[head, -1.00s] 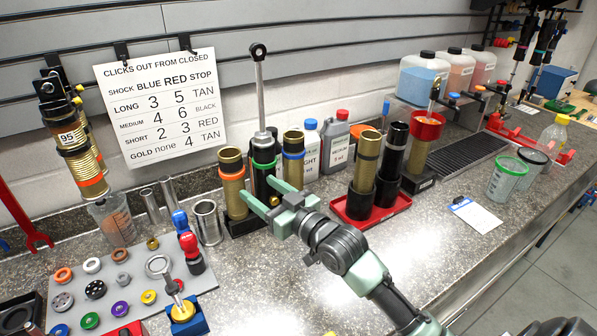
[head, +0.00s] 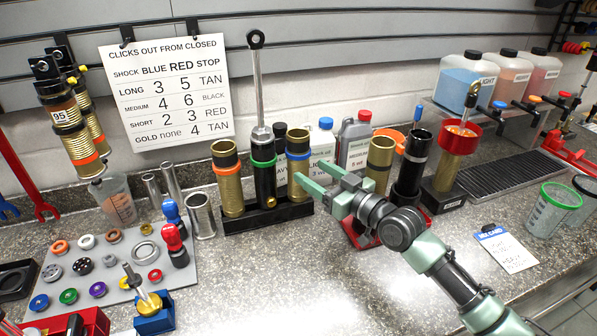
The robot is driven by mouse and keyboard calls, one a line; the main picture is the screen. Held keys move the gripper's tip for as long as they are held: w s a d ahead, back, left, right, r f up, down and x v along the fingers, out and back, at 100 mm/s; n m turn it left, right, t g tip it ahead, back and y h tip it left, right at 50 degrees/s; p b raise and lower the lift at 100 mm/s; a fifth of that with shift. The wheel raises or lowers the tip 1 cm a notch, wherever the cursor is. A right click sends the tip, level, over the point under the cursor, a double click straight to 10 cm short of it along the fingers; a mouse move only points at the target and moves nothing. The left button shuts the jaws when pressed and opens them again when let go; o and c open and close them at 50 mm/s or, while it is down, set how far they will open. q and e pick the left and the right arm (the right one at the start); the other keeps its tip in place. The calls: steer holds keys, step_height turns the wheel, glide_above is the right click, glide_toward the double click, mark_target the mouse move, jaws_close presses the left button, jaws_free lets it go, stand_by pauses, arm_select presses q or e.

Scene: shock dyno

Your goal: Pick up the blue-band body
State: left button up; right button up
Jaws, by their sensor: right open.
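The blue-band body (head: 298,142) is a gold cylinder with a dark open top and a blue ring. It stands upright at the right end of a black rack (head: 241,225), beside a green-band body (head: 264,180) with a long rod and an orange-band gold body (head: 229,190). My right gripper (head: 309,174) comes in from the right, open and empty. Its two fingers point left at the blue-band body's middle, and the nearer fingertip overlaps it in the picture. I cannot tell whether they touch. My left gripper is not in view.
Bottles (head: 355,140) stand behind the rack. A grey mat (head: 197,270) with rings and knobs lies at the left. The counter in front of the rack is clear.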

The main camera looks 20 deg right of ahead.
mark_target(306, 169)
steer(key=shift+w+a, duration=0.1)
steer(key=shift+w, duration=0.5)
steer(key=p+x, duration=0.1)
steer(key=x, duration=0.3)
steer(key=shift+w+a+f+p, duration=0.2)
steer(key=shift+a+f+p, duration=0.05)
steer(key=shift+a+p, duration=0.1)
steer(key=shift+w+f, duration=0.1)
steer(key=shift+w, duration=0.1)
steer(key=shift+c, duration=0.7)
jaws_close()
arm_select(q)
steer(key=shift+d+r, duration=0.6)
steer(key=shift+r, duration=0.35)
